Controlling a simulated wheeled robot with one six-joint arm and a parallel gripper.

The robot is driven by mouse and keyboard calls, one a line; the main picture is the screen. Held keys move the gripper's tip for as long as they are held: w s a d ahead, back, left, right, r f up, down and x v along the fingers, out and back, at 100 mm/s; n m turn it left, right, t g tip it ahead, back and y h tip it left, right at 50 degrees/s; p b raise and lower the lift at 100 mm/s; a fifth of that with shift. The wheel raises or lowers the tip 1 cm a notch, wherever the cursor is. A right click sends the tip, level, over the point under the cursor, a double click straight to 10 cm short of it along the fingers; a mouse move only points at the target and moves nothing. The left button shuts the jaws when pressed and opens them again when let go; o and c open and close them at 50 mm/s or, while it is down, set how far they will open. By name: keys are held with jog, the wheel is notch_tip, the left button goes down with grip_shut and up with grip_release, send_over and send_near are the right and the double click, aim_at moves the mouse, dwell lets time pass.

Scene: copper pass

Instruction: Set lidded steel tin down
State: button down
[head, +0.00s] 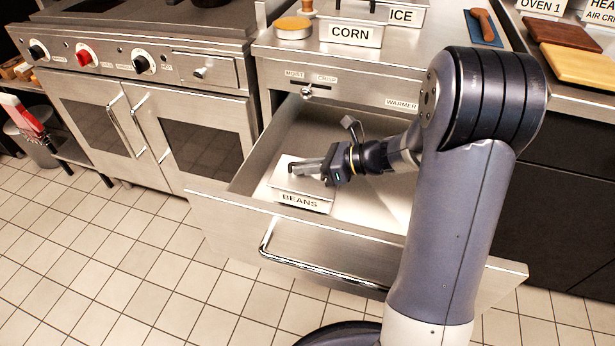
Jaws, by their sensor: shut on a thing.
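The lidded steel tin (300,201) has a "BEANS" label on its front and a pale lid. It is inside the open warmer drawer (300,232), close behind the drawer's front panel and towards the left. It looks level and upright. My gripper (306,169) reaches in from the right and is shut on the tin at its top. The jaws hide part of the lid and the exact grip. I cannot tell whether the tin's base touches the drawer floor.
The drawer floor (385,208) is bare right of the tin. On the counter above stand a "CORN" tin (350,34), an "ICE" tin (402,15) and a round yellow-topped item (293,28). Wooden boards (580,65) lie at right. The oven range (150,100) stands left.

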jog(key=shift+f+b, duration=0.3)
jog(key=shift+f, duration=0.9)
jog(key=shift+f, duration=0.15)
jog(key=c, duration=1.5)
grip_release()
jog(key=shift+d+r, duration=0.15)
jog(key=shift+r, duration=0.05)
jog(key=p+v, duration=0.3)
jog(key=v, duration=0.8)
jog(key=shift+d, duration=0.3)
jog(key=shift+s+r, duration=0.1)
jog(key=shift+s, duration=0.05)
